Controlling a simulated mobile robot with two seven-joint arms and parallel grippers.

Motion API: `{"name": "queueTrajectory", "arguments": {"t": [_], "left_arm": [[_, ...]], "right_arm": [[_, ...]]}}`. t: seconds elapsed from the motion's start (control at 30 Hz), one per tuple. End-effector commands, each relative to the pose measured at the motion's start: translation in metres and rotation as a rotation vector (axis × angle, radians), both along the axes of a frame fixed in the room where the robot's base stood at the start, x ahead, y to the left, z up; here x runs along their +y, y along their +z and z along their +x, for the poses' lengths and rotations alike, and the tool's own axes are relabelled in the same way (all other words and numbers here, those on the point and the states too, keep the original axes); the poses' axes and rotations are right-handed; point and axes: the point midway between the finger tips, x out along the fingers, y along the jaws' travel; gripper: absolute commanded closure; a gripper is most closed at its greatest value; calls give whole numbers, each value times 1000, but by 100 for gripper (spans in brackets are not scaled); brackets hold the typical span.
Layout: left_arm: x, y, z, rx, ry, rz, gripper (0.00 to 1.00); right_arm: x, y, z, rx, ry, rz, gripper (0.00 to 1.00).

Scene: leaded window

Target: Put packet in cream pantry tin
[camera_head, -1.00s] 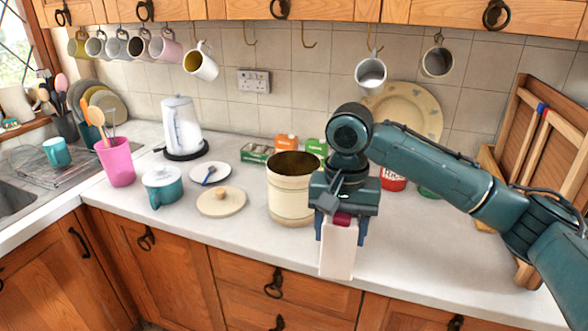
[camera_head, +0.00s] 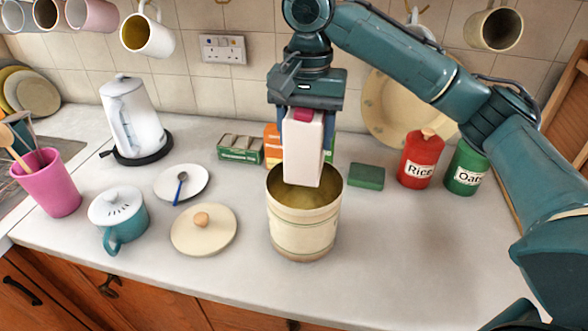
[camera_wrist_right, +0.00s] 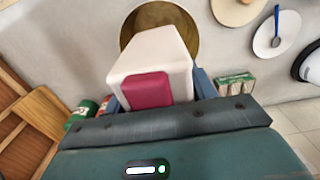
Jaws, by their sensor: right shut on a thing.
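The packet (camera_head: 303,150) is a pale pinkish-white block with a dark pink patch at its top. My right gripper (camera_head: 303,116) is shut on its upper end and holds it upright over the mouth of the cream pantry tin (camera_head: 303,228). In the head view the packet's lower end overlaps the tin's opening; I cannot tell whether it is below the rim. The tin stands open on the worktop. In the right wrist view, the packet (camera_wrist_right: 153,62) covers part of the tin's round opening (camera_wrist_right: 190,30). My left gripper is not in view.
A cream lid with a wooden knob (camera_head: 203,230) lies left of the tin. Behind stand a green box (camera_head: 240,149) and an orange box (camera_head: 271,145), partly hidden. A green block (camera_head: 366,176), a red Rice canister (camera_head: 421,160) and a green Oats canister (camera_head: 465,168) are to the right.

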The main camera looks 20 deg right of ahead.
Motion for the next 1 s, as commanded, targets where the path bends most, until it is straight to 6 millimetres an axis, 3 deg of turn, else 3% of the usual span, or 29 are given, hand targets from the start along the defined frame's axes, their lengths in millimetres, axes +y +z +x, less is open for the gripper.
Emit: {"name": "queueTrajectory", "arguments": {"t": [0.6,1.0], "left_arm": [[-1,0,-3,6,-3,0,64],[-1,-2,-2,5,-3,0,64]], "right_arm": [[1,-121,-1,5,1,4,83],[0,-156,-1,2,1,0,83]]}}
